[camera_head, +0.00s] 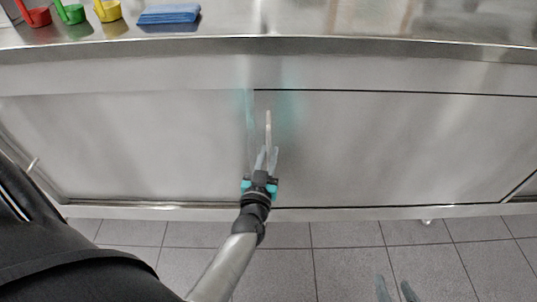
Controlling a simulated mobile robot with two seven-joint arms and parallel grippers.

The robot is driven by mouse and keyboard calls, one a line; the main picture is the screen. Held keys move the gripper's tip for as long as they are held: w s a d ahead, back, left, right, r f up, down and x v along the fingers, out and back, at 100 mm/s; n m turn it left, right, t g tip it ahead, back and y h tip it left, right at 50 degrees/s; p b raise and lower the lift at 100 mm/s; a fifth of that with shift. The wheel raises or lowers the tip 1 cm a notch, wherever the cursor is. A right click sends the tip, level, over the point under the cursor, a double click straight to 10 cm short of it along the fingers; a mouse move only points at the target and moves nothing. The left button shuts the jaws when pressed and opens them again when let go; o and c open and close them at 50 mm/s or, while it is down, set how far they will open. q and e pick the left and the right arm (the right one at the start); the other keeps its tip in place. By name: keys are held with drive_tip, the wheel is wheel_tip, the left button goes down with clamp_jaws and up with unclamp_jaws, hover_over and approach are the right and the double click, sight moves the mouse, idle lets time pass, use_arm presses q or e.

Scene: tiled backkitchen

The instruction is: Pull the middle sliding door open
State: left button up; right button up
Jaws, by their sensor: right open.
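The middle sliding door (400,145) is a broad brushed-steel panel under the counter, its left edge near the picture's middle. Its handle (268,122) is a short, pale upright bar close to that left edge. My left gripper (268,152) is at the lower end of the handle, pointing at the door, with its two fingers apart on either side of the bar. Whether they touch it I cannot tell. My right gripper (395,288) shows only its fingertips at the bottom edge, apart and empty, over the floor.
The left door panel (140,145) has a handle (33,164) at its far left. On the steel counter (330,30) stand red (38,17), green (72,13) and yellow (107,10) scoops and a folded blue cloth (168,14). The tiled floor (330,265) in front looks clear.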

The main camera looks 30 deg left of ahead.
use_arm(q)
clamp_jaws()
idle(1.0)
